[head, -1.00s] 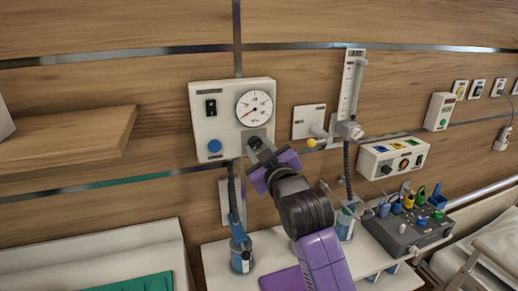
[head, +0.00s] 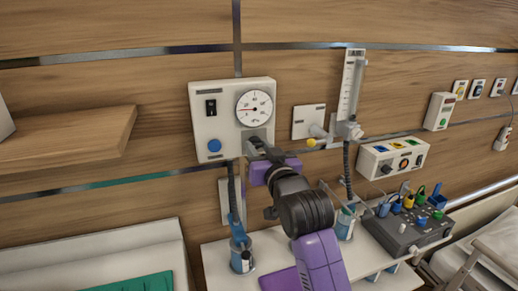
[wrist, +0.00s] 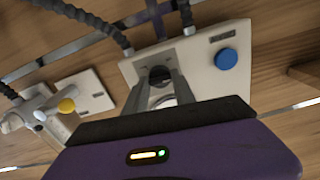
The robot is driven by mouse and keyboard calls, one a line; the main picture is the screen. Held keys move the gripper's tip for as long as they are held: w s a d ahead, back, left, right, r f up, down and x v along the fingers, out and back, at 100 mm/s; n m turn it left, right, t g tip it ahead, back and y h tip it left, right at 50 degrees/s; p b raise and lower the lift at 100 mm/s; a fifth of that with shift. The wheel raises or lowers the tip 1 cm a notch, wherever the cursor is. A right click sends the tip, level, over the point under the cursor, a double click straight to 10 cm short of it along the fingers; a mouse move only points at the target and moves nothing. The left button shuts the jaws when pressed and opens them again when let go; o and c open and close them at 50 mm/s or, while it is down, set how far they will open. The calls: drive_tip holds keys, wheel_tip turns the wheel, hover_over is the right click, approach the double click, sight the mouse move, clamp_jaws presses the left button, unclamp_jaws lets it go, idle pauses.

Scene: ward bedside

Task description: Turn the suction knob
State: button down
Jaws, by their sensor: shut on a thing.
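The suction unit (head: 231,88) is a cream box on the wood wall with a round gauge (head: 254,108), a black switch (head: 211,107) and a blue button (head: 214,145). The gauge's red needle points left. The suction knob is at the lower right of the box, mostly hidden by my gripper (head: 257,149) in the head view. In the wrist view the dark round knob (wrist: 160,74) sits between the fingertips of my gripper (wrist: 163,82), which is shut on it. The blue button (wrist: 226,58) is beside it there.
Below are blue-capped jars (head: 241,258) and a dark hose. A wooden shelf (head: 70,140) juts out at left. A grey connector box (head: 405,235) stands at right.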

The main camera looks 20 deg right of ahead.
idle(0.3)
drive_tip(key=c, duration=1)
unclamp_jaws()
drive_tip(key=shift+c, duration=0.2)
drive_tip(key=shift+s, duration=0.1)
drive_tip(key=s+b, duration=0.1)
drive_tip(key=s, duration=0.6)
drive_tip(key=shift+s+b, duration=0.35)
drive_tip(key=shift+r, duration=0.1)
